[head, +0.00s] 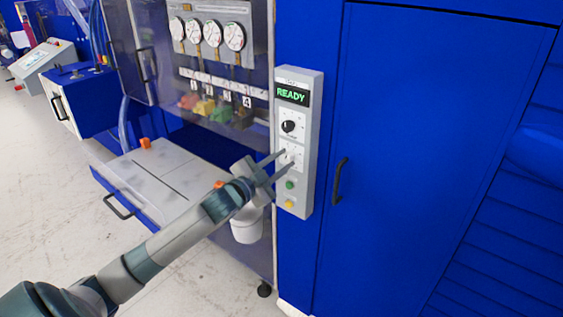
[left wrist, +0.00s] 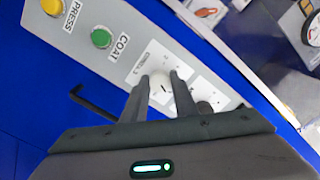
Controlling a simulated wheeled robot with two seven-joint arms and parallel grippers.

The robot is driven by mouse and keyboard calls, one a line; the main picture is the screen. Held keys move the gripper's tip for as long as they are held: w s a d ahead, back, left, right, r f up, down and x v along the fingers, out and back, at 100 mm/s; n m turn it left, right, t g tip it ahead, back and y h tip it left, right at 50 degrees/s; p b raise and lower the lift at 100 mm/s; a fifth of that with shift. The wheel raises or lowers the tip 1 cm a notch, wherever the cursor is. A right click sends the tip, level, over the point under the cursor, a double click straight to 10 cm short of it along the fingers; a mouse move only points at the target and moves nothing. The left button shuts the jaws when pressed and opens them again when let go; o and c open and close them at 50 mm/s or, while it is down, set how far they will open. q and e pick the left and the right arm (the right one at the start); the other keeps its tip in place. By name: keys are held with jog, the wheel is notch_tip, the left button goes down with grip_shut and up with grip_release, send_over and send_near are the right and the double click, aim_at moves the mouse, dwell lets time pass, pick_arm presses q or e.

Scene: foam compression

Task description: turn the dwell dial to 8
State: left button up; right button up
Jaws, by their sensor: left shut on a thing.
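A grey control panel (head: 311,150) is mounted on the blue machine. Its lower dial (left wrist: 160,88) is a pale round knob with a dark pointer mark, on a white plate with small print I cannot read. My left gripper (head: 283,161) is at this dial; in the left wrist view its two fingers (left wrist: 158,95) stand on either side of the knob and are shut on it. The number at the pointer is too small to tell. In the head view the fingers partly hide the dial. My right gripper is not in view.
A black upper knob (head: 289,126) sits above, under a display (head: 292,95) reading READY. Below are a green COAT button (left wrist: 101,38) and a yellow PRESS button (left wrist: 52,6). A blue door (head: 430,150) with a dark handle (head: 340,180) is to the right.

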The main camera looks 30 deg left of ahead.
pick_arm(q)
jog(key=o, duration=1.1)
jog(key=shift+c, duration=0.2)
jog(key=shift+s, duration=0.1)
jog(key=shift+s+f+b, duration=0.15)
jog(key=shift+s+b, duration=0.2)
jog(key=shift+s, duration=0.2)
jog(key=s+a+b, duration=0.1)
jog(key=s+b, duration=0.3)
jog(key=s, duration=1.2)
jog(key=shift+a+b, duration=0.15)
jog(key=shift+b, duration=0.2)
